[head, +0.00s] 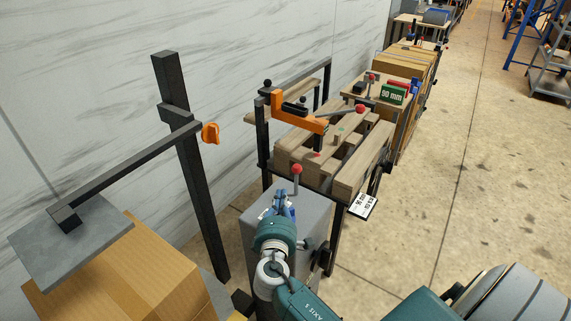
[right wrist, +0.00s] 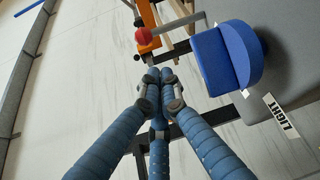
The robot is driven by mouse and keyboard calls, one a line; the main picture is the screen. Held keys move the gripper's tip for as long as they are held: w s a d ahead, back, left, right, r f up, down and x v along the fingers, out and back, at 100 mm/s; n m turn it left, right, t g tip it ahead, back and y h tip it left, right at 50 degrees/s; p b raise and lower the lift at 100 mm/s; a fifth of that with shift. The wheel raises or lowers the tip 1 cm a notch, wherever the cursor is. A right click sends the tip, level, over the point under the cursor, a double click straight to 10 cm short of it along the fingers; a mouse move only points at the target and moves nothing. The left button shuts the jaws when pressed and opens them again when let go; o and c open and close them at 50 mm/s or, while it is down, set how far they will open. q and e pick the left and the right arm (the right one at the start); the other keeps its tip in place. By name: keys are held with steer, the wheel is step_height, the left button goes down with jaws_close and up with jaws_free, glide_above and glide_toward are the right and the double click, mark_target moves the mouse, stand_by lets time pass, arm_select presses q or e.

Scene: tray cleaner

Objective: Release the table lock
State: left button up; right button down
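A lever with a red ball knob (head: 297,170) stands upright at the back of a grey box (head: 315,215); I cannot tell for sure whether it is the table lock. My right gripper (head: 283,198) is over the grey box, just in front of this lever and apart from it. In the right wrist view my blue fingers (right wrist: 160,74) are drawn together with nothing visible between them. A red ball (right wrist: 144,36) shows beyond their tips, by an orange part. A blue block-like part (right wrist: 222,58) sits right of the fingertips. My left gripper is not in view.
The wooden-slatted table (head: 350,165) carries an orange arm (head: 292,112) with a red knob. Open floor (head: 480,180) is right.

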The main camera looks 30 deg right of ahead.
mark_target(296, 181)
steer(key=shift+x, duration=0.8)
steer(key=shift+s+r, duration=0.1)
steer(key=shift+s+a+r, duration=0.35)
steer(key=shift+s, duration=0.05)
steer(key=shift+w+d, duration=0.4)
steer(key=shift+w, duration=0.15)
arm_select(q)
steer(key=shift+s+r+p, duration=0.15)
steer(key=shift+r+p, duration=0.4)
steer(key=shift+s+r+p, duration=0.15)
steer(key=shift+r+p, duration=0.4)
arm_select(e)
steer(key=x, duration=0.9)
steer(key=shift+f, duration=0.2)
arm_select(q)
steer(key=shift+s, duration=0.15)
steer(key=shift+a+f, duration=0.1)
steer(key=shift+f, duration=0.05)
